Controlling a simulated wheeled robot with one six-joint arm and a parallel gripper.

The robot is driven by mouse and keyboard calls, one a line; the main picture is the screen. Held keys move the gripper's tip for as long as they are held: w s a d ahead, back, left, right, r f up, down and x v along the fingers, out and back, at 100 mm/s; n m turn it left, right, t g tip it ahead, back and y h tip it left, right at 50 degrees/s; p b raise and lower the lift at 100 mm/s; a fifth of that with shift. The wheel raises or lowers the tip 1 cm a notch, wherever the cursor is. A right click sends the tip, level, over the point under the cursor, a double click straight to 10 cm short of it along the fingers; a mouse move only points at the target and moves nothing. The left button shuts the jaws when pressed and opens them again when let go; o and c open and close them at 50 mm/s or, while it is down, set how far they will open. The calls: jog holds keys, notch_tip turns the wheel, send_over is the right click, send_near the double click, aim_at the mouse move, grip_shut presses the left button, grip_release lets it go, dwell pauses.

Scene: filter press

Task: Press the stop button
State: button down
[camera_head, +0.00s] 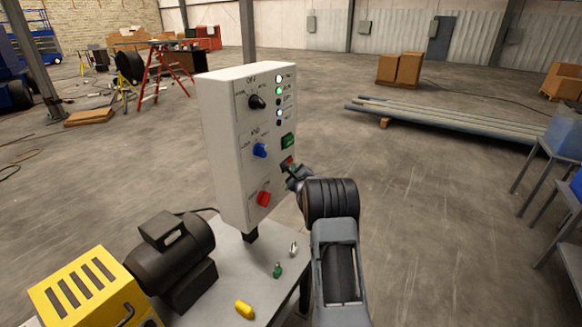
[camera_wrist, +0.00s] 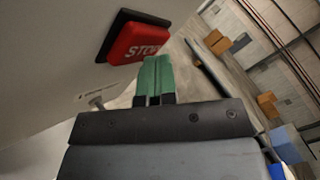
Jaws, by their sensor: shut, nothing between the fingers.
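The red stop button (camera_wrist: 138,42), marked "STOP" on a black base, is on the face of the white control panel (camera_wrist: 52,62). In the head view the stop button (camera_head: 287,160) is partly hidden by my gripper (camera_head: 291,168), below a green button (camera_head: 288,140). In the wrist view my gripper's green fingertips (camera_wrist: 155,60) are shut together and empty. They overlap the lower right edge of the stop button; I cannot tell whether they touch it.
The panel also bears a black knob (camera_head: 257,101), a blue knob (camera_head: 260,150) and a red knob (camera_head: 263,198). The table (camera_head: 233,271) below holds a dark motor (camera_head: 168,255) and small loose parts.

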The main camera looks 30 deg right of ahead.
jog(key=shift+w+a, duration=0.15)
dwell(0.5)
jog(key=shift+s+d+b, duration=0.3)
jog(key=shift+s+d, duration=0.2)
jog(key=shift+s, duration=0.4)
jog(key=shift+s, duration=0.1)
jog(key=shift+s+d, duration=0.4)
jog(key=shift+s, duration=0.3)
jog(key=shift+s+d, duration=0.4)
jog(key=shift+s, duration=0.35)
jog(key=shift+s+d, duration=0.4)
jog(key=shift+s, duration=0.3)
